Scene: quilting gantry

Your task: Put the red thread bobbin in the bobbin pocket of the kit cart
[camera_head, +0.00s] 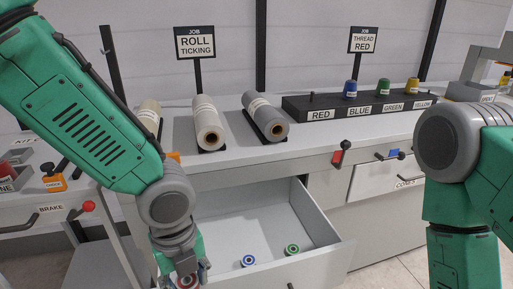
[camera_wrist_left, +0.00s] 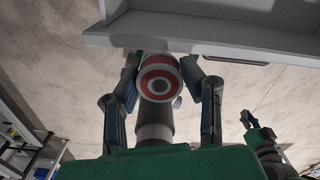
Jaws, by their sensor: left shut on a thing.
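My left gripper (camera_head: 185,274) is shut on the red thread bobbin (camera_wrist_left: 160,77), which shows its red and white ringed end between the fingers in the left wrist view. In the head view the bobbin (camera_head: 187,282) is mostly hidden by the gripper at the bottom edge, in front of the open drawer's left side. The kit cart (camera_head: 70,213) stands at the left, partly cut off and partly behind my left arm. Its bobbin pocket cannot be made out. My right gripper is outside the head view; green and grey parts at the wrist view's right are unclear.
The open drawer (camera_head: 335,248) holds a blue bobbin (camera_head: 248,261) and a green bobbin (camera_head: 292,249). Fabric rolls and a labelled thread rack (camera_head: 320,114) with an empty RED place stand on the table. A red-knobbed BRAKE handle (camera_head: 88,206) sticks out at the cart.

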